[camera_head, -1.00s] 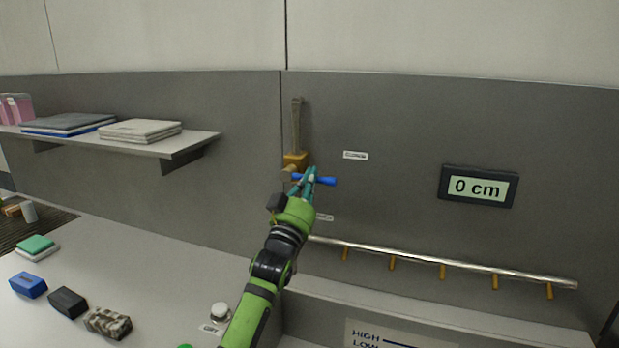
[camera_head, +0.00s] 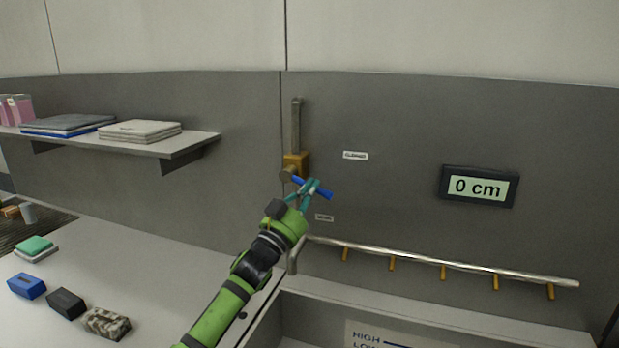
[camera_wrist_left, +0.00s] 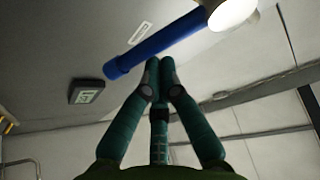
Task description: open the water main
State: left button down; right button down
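The water main valve is a brass body (camera_head: 296,162) on the grey wall, below a vertical pipe, with a round hub at its lower left. Its blue handle (camera_head: 326,194) slants down to the right; it also shows in the left wrist view (camera_wrist_left: 165,45). My left gripper (camera_head: 313,184) is at the middle of the handle. In the left wrist view the tips of my left gripper (camera_wrist_left: 158,63) are close together and lie against the handle's edge, apparently not around it. Part of the handle is hidden by the fingers. My right gripper is not in view.
A label (camera_head: 355,155) seems to read CLOSED; a lower label (camera_head: 324,217) is too small to read. A display (camera_head: 478,187) reads 0 cm. A horizontal pipe (camera_head: 450,264) with several brass outlets runs at the right. A shelf (camera_head: 195,142) and counter (camera_head: 150,265) are at left.

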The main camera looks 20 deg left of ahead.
pick_arm(q)
jog(key=a+f+m+g+h+p, duration=0.3)
jog(key=a+f+m+g+p, duration=0.1)
jog(key=m, duration=0.8)
jog(key=shift+w+a+f+m+g, duration=0.15)
jog(key=shift+a+f+m+g, duration=0.15)
jog(key=shift+a+f+g, duration=0.6)
jog(key=shift+d+r, duration=0.15)
jog(key=shift+r, duration=0.15)
